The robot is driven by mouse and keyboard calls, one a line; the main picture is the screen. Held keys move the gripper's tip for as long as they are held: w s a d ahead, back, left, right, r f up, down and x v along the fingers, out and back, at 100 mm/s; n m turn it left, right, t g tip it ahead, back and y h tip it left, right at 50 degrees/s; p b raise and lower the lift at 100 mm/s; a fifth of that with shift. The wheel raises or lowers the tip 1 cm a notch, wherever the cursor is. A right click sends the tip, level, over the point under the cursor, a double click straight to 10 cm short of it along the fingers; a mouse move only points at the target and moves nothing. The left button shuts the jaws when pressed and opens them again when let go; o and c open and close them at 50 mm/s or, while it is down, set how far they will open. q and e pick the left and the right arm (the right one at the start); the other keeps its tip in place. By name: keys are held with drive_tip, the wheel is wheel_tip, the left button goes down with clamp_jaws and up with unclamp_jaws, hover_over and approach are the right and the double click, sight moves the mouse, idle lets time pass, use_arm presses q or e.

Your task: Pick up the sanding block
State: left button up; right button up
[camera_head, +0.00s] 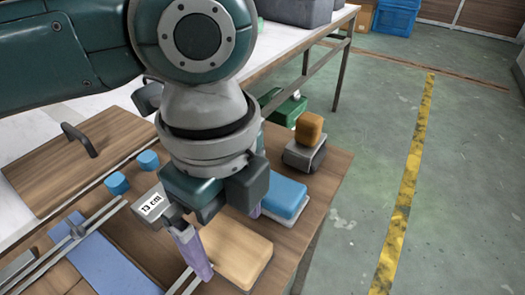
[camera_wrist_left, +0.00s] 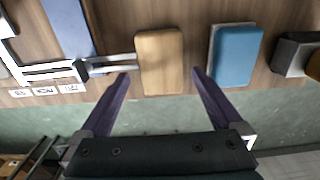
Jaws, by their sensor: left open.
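A tan, rounded wood-coloured block (camera_head: 240,252) lies flat on the wooden board, partly behind my left gripper. A blue block on a pale base (camera_head: 284,196) lies beyond it. The frames do not settle which of these is the sanding block. My left gripper (camera_head: 231,242) is open, its purple fingers pointing down over the tan block. In the left wrist view, the tan block (camera_wrist_left: 159,62) shows between the open fingers (camera_wrist_left: 162,77), with a gap on both sides. The blue block (camera_wrist_left: 236,56) is to the right of the right finger. My right gripper is not in view.
An orange-topped block on a grey base (camera_head: 307,140) stands near the board's far right corner. Blue cylinders (camera_head: 117,183), metal rails and a handled wooden panel (camera_head: 60,165) are at left. The board's edge drops to green floor.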

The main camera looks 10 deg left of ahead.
sight(230, 243)
use_arm(q)
drive_tip(key=f, duration=0.2)
drive_tip(key=f+b, duration=0.1)
drive_tip(key=f, duration=0.1)
drive_tip(key=shift+w+a, duration=0.15)
drive_tip(key=shift+a, duration=0.05)
drive_tip(key=c, duration=1.4)
